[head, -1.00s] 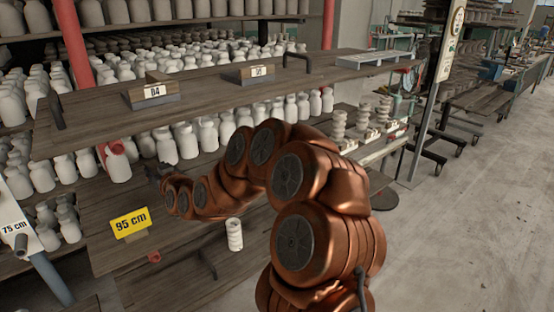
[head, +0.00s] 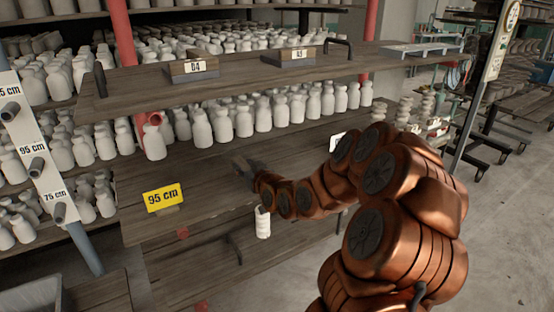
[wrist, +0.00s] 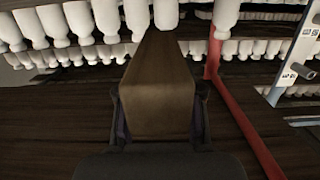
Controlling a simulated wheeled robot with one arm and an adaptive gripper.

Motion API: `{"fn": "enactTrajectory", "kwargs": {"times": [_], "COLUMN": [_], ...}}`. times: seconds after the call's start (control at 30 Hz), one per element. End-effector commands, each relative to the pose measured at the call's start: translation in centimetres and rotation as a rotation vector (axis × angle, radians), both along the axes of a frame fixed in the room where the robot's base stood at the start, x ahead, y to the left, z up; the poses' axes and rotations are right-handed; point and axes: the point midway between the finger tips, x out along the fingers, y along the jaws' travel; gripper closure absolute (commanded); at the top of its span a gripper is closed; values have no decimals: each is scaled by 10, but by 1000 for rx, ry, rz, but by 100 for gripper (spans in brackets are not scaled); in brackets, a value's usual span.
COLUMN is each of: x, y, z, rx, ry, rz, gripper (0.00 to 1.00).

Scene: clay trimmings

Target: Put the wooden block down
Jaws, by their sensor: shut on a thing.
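The wooden block (wrist: 158,85) is brown and fills the middle of the wrist view. My gripper (wrist: 158,118) is shut on it, with one dark finger along each side. In the head view my gripper (head: 246,168) is small and dark at the far end of my copper arm, over the brown board beside the yellow 95 cm sign (head: 163,198). The block cannot be told apart from the gripper there. Whether the block's underside touches the board is hidden in both views.
White bottles (head: 202,130) stand in rows behind the board. An upper plank (head: 250,77) above carries wooden holders labelled D4 (head: 194,68) and another (head: 291,56). A red post (wrist: 213,60) stands right of the block. A white cylinder (head: 262,222) shows below my arm.

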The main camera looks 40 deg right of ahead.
Motion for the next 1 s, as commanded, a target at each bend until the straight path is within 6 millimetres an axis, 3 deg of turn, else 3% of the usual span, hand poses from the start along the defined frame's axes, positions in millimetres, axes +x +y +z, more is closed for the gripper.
{"fn": "enactTrajectory", "kwargs": {"times": [0.03,0.5,0.7,1.0], "x": [3,27,32,32], "y": [-13,-93,-109,-111], "z": [1,-7,-10,-24], "rx": [0,-3,-3,0], "ry": [-1,1,1,4], "rz": [-6,-4,-1,0], "gripper": [99,99,99,99]}}
